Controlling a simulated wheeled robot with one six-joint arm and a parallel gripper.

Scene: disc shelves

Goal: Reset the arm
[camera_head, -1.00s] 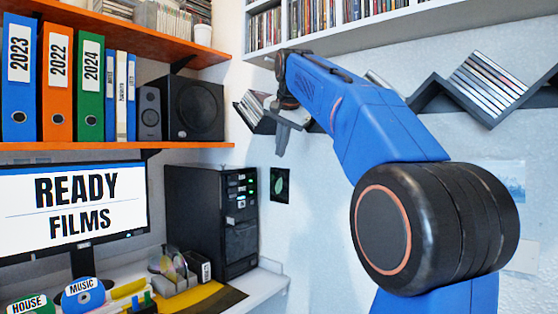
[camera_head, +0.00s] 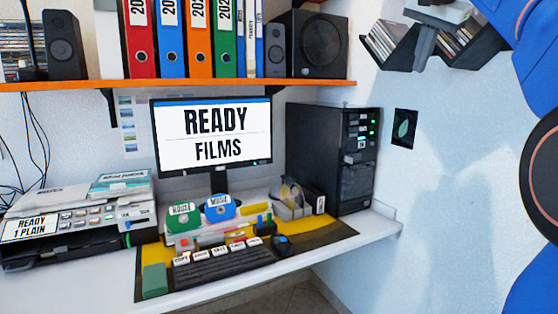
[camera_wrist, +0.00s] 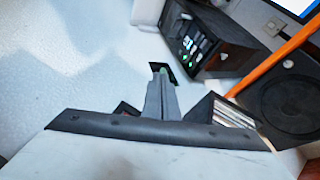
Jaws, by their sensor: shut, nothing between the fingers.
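My gripper (camera_wrist: 160,88) shows in the middle of the wrist view, its grey fingers together with nothing between them. Its tips overlap the small dark wall picture (camera_head: 404,128) in that view. Beyond the gripper's base in the wrist view, a stack of discs (camera_wrist: 232,112) shows in a dark zigzag wall shelf.
A desk (camera_head: 385,228) carries a black computer tower (camera_head: 340,160), a monitor (camera_head: 212,140) reading "READY FILMS", a keyboard (camera_head: 225,262) and a printer-like device (camera_head: 80,218). An orange shelf (camera_head: 180,85) holds binders and speakers.

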